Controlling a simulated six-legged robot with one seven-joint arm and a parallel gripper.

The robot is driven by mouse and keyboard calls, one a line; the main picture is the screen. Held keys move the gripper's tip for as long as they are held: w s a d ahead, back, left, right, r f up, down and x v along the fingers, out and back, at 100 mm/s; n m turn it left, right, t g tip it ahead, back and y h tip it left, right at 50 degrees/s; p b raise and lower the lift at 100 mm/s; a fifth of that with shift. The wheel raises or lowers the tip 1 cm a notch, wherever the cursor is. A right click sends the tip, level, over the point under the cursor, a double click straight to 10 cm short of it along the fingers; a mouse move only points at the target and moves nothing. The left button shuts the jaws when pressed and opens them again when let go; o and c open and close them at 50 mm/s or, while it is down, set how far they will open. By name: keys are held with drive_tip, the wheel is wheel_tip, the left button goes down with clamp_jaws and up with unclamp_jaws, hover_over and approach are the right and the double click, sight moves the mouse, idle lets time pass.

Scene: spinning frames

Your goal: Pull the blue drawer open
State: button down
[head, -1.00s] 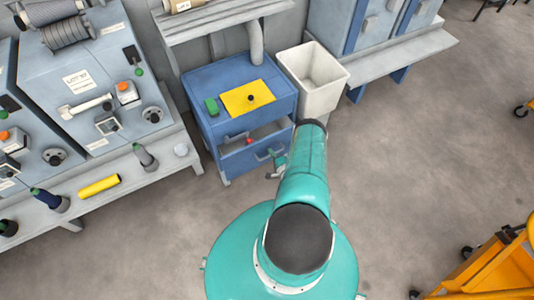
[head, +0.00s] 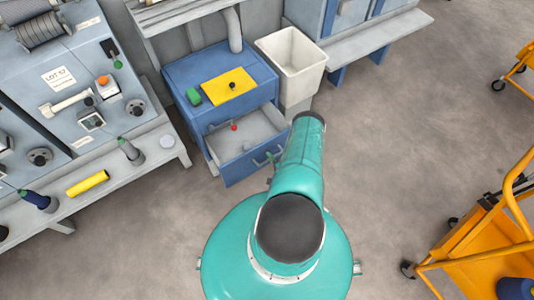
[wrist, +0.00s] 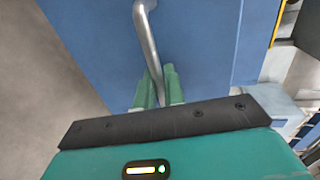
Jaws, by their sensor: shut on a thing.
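The blue drawer (head: 246,161) is pulled out from the blue cabinet (head: 181,72) in the head view, and its grey inside shows. A small red thing (head: 234,127) lies in it. In the wrist view, the blue drawer front (wrist: 205,45) fills the middle, with a grey bar handle (wrist: 147,40) across it. My gripper (wrist: 159,82) has its green fingers on either side of the handle and is shut on it. In the head view my arm partly hides the handle and gripper at the drawer's right end.
A grey bench (head: 125,172) is at left, an orange cart (head: 470,250) at right. Floor is clear between.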

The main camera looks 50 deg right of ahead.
drive_tip(key=shift+s+a, duration=0.2)
drive_tip(key=shift+s, duration=0.5)
drive_tip(key=c, duration=1.6)
unclamp_jaws()
drive_tip(key=shift+o, duration=0.2)
drive_tip(key=shift+s, duration=0.15)
drive_tip(key=v, duration=1.3)
drive_tip(key=shift+s+a, duration=0.2)
drive_tip(key=shift+s, duration=0.05)
